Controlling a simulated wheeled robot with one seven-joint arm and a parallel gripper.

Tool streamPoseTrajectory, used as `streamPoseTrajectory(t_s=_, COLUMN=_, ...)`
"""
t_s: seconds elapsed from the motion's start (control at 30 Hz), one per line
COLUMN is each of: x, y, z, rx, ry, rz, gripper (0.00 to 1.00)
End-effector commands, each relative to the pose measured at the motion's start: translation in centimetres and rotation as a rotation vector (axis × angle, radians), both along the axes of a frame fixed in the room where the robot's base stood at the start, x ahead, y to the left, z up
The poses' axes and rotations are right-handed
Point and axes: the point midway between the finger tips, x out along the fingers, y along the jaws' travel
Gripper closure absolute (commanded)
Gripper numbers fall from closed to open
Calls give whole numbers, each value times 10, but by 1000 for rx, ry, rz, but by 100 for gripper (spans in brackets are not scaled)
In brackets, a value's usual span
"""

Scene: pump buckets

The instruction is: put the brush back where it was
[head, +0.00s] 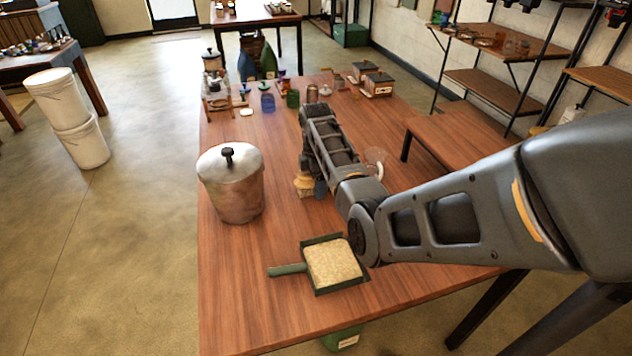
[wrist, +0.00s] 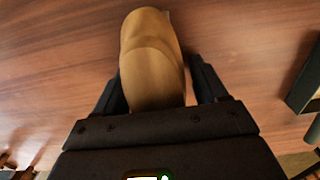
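A tan brush (wrist: 152,62) sits between the two fingers of my gripper (wrist: 160,95) in the wrist view, and the fingers look shut on it. In the head view the brush (head: 304,184) shows as a small tan shape below my gripper (head: 314,188), over the middle of the wooden table (head: 270,300). My arm hides part of it. I cannot tell whether its lower end touches the table.
A dustpan (head: 286,270) with grainy beige contents lies near the table's front. A lidded metal pot (head: 232,190) stands to the left. Several jars and small boxes (head: 376,84) crowd the far end. A clear glass (head: 375,158) is right of my gripper. The front left tabletop is bare.

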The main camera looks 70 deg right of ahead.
Motion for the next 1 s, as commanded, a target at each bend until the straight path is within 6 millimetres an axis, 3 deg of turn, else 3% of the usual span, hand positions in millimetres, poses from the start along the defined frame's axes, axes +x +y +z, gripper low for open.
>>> streamPoseTrajectory(t_s=0.43, x=1, y=-1, z=10, rx=-3, ry=-3, rz=0, gripper=21)
streamPoseTrajectory(t_s=0.8, x=1, y=-1, z=81, rx=-4, ry=-3, rz=0, gripper=21)
streamPoseTrajectory(t_s=1.0, x=1, y=-1, z=111, rx=-2, ry=-2, rz=0, gripper=21)
